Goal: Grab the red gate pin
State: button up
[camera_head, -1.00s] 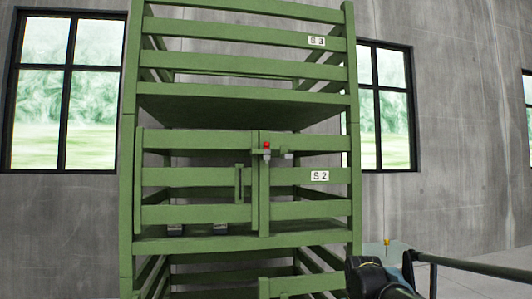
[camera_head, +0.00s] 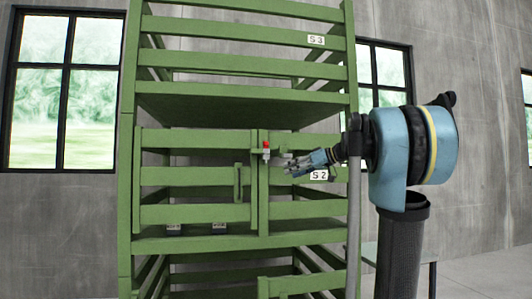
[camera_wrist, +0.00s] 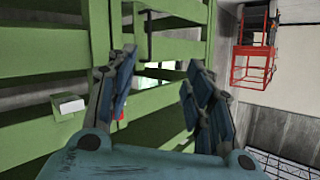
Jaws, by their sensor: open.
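The red gate pin (camera_head: 266,146) shows its red top at the latch of the green gate, on the upright beside the gate's edge, in the head view. In the wrist view a small bit of red (camera_wrist: 121,113) shows beside the left finger, mostly hidden by it. My gripper (camera_head: 287,165) is to the right of the pin and slightly lower, with its fingers pointing left. It looks close to the pin, but the depth gap is hard to judge. In the wrist view my gripper (camera_wrist: 160,62) is open and nothing is between its fingers.
The green rack (camera_head: 127,200) has slatted gates, with an upright handle (camera_head: 239,183) left of the pin. The S2 label (camera_head: 319,175) is partly behind my gripper. Small dark boxes (camera_head: 219,227) sit on the shelf. A red frame (camera_wrist: 254,65) stands far off at right.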

jog(key=w+d+r+n+t+y, duration=0.2)
jog(key=w+r+y, duration=0.1)
jog(key=w+r, duration=0.85)
jog(key=shift+t, duration=0.3)
jog(key=shift+s+a+r+x, duration=0.15)
jog(key=shift+s+r+x, duration=0.1)
jog(key=shift+x, duration=2.45)
jog(key=shift+s+a+r+x, duration=0.1)
jog(key=shift+s+r+x, duration=0.1)
jog(key=shift+x, duration=2.5)
jog(key=shift+s+a+r+x, duration=0.15)
jog(key=shift+s+x, duration=0.1)
jog(key=shift+x, duration=2.45)
jog(key=shift+d, duration=0.1)
grip_shut()
